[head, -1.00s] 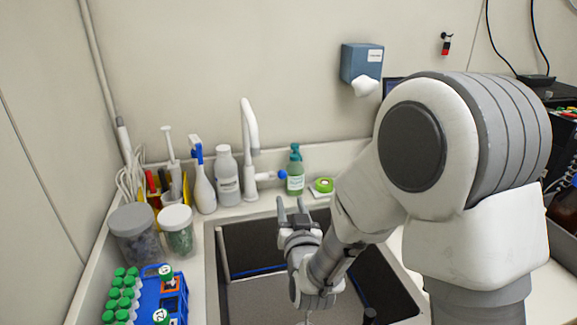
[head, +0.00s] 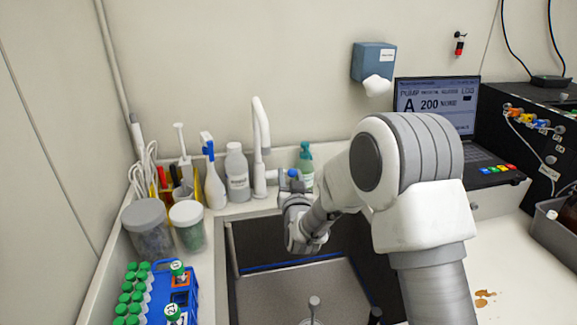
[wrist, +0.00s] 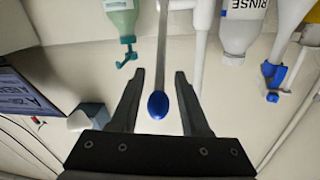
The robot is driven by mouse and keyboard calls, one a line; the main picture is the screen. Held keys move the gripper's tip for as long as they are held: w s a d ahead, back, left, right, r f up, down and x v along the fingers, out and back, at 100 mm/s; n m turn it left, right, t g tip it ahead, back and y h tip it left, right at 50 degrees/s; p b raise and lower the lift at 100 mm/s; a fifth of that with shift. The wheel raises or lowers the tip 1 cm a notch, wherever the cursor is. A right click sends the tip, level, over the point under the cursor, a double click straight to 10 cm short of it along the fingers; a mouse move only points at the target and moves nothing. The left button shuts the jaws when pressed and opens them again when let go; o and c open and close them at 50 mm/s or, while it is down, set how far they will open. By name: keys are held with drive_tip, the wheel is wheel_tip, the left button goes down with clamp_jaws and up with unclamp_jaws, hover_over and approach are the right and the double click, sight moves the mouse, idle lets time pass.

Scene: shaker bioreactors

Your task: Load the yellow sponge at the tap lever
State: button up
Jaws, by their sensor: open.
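The white tap (head: 260,150) stands behind the sink. Its lever ends in a blue knob, seen in the head view (head: 293,173) and close up in the wrist view (wrist: 158,105). My gripper (wrist: 159,73) is open, with the lever and its knob showing between its two dark fingers; I see no finger clearly touching it. In the head view my gripper (head: 290,186) is at the lever's end, partly hidden by the wrist. I cannot make out a yellow sponge; only a yellow patch (head: 197,186) shows among the tools on the left.
A green bottle (head: 306,165) stands right beside the lever. A white rinse bottle (head: 237,175) and a blue-topped spray bottle (head: 213,178) stand left of the tap. Lidded jars (head: 187,228) and a blue tube rack (head: 182,290) line the left counter. The sink (head: 290,290) lies below.

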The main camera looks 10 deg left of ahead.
drive_tip(key=shift+x, duration=2.2)
clamp_jaws()
